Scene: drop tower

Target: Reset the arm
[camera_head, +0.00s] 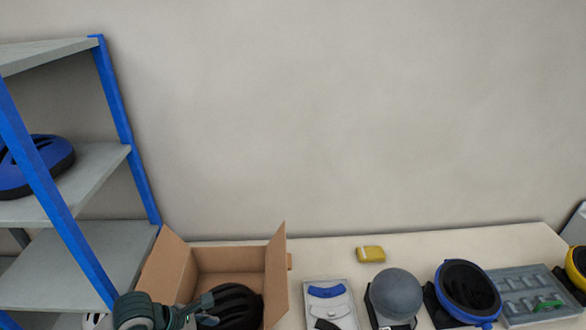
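My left gripper (203,309) is at the bottom left, with its dark green-grey arm coming in from the left. It lies in front of an open cardboard box (160,272), right beside a black helmet (242,297). The fingers overlap the helmet's left side in the picture. I cannot tell whether they touch or grip it. The helmet is at the box's near side and its lower part is cut off by the picture edge. My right gripper is not in view.
A blue-framed shelf (118,120) with a blue helmet (42,163) stands at left. The table (455,243) holds a tray with curved pads (346,291), a yellow block (370,254), a grey dome (396,294), a blue-rimmed helmet (468,289) and a grey tray (527,281).

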